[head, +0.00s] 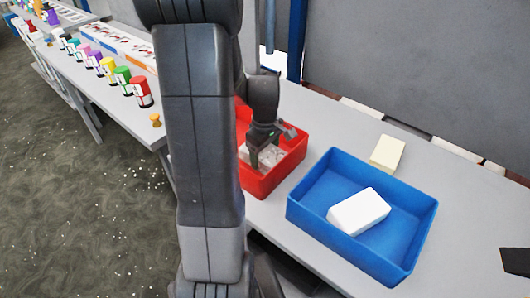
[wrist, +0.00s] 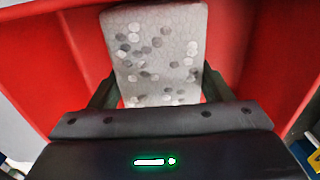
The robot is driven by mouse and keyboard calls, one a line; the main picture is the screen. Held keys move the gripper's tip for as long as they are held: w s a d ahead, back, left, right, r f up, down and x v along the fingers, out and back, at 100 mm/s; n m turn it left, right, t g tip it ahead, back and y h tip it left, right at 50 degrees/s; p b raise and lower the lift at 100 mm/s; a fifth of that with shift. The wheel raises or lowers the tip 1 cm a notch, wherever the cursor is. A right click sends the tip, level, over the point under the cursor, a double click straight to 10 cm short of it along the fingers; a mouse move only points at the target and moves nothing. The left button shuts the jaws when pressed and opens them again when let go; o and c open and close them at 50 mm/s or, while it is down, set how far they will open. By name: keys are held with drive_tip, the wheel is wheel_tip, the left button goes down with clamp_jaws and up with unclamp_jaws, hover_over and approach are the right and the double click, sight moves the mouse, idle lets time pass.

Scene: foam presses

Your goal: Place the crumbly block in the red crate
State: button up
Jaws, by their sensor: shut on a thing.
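The red crate (head: 266,184) stands on the table, partly hidden behind my arm in the head view. Its red walls fill much of the wrist view (wrist: 268,60). The crumbly block is a pale grey slab with dark and white speckles (wrist: 157,50), between my fingers in the wrist view. In the head view the block (head: 270,155) shows inside the crate's outline, under my gripper (head: 262,158). My gripper is shut on the block, pointing down into the crate. I cannot tell whether the block touches the crate floor.
A blue crate (head: 304,208) with a white block (head: 359,211) in it stands right of the red crate. A cream block (head: 387,153) lies behind it on the table. A grey panel (head: 420,70) rises behind.

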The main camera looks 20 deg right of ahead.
sight(265, 151)
drive_tip(key=shift+f, duration=0.2)
drive_tip(key=o, duration=1)
drive_tip(key=shift+c, duration=0.2)
drive_tip(key=shift+r, duration=0.1)
wheel_tip(265, 151, up, 12)
